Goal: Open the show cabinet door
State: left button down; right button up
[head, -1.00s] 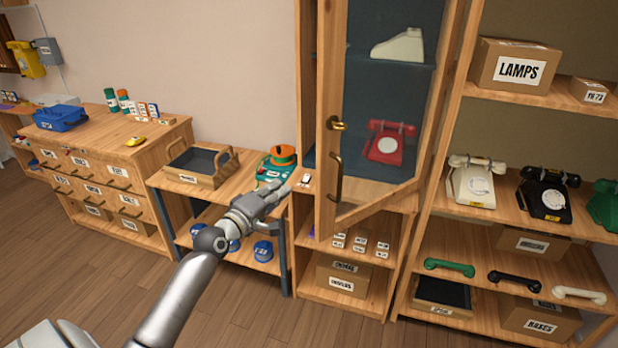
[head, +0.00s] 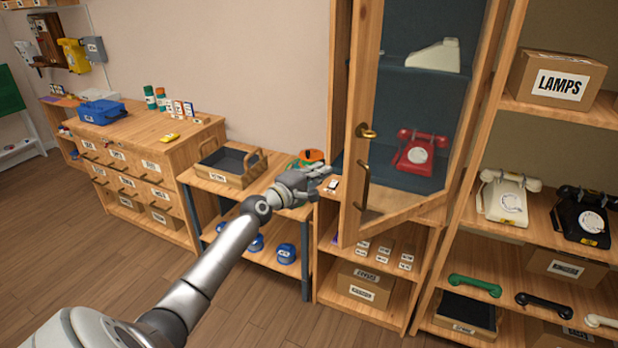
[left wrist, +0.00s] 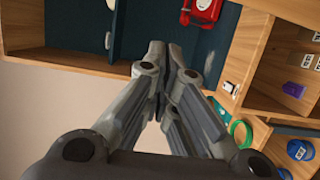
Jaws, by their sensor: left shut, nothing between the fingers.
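The show cabinet door (head: 367,105), wood-framed with a glass pane, stands partly open. Its handle side is swung out toward me, and its right side meets the cabinet. It carries a brass knob (head: 366,131) and a curved bronze handle (head: 363,185). Behind it, a red dial phone (head: 420,152) sits on a shelf; part of it shows in the left wrist view (left wrist: 205,10). My left gripper (head: 326,172) is shut and empty, just left of the door's free edge by the cabinet opening. In the left wrist view, its fingers (left wrist: 166,52) point toward the teal interior. My right gripper is not in view.
A low table with a wooden tray (head: 230,168) and an orange-and-green phone (head: 307,158) is left of the cabinet, close to my left gripper. An open shelf with phones and a LAMPS box (head: 556,85) is at right. The floor (head: 140,265) in front is clear.

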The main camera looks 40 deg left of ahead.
pick_arm(q)
jog(key=d+p, duration=0.3)
jog(key=d, duration=0.1)
jog(key=shift+s, duration=0.25)
jog(key=shift+p, duration=0.3)
